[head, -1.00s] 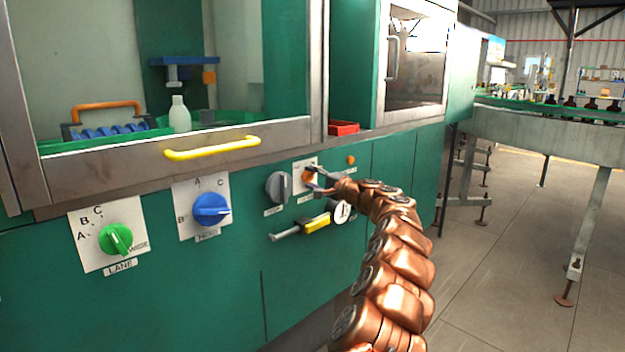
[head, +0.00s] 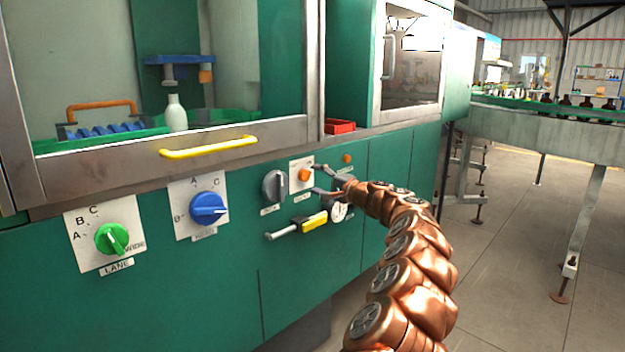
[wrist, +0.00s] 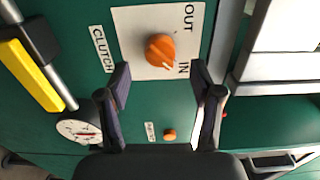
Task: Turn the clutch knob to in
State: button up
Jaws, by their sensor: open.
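The clutch knob (wrist: 160,50) is orange, on a white plate (wrist: 128,22) marked OUT and IN, beside a CLUTCH label. In the wrist view its pale pointer line slants toward the IN mark. In the head view the knob (head: 304,174) is small and its pointer is too fine to read. My gripper (wrist: 161,80) is open and empty, its two fingers spread apart in front of the panel, with the knob beyond and between the tips. In the head view my gripper (head: 317,180) stands just right of the knob, apart from it.
Left of the clutch are a grey knob (head: 275,186), a blue knob (head: 208,209) and a green LANE knob (head: 112,239). Below are a yellow-gripped lever (head: 314,221) and a gauge (wrist: 78,129). A small orange button (wrist: 169,134) lies nearby. Floor at right is clear.

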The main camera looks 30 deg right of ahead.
jog(key=v, duration=0.8)
jog(key=shift+s, duration=0.1)
dwell(0.5)
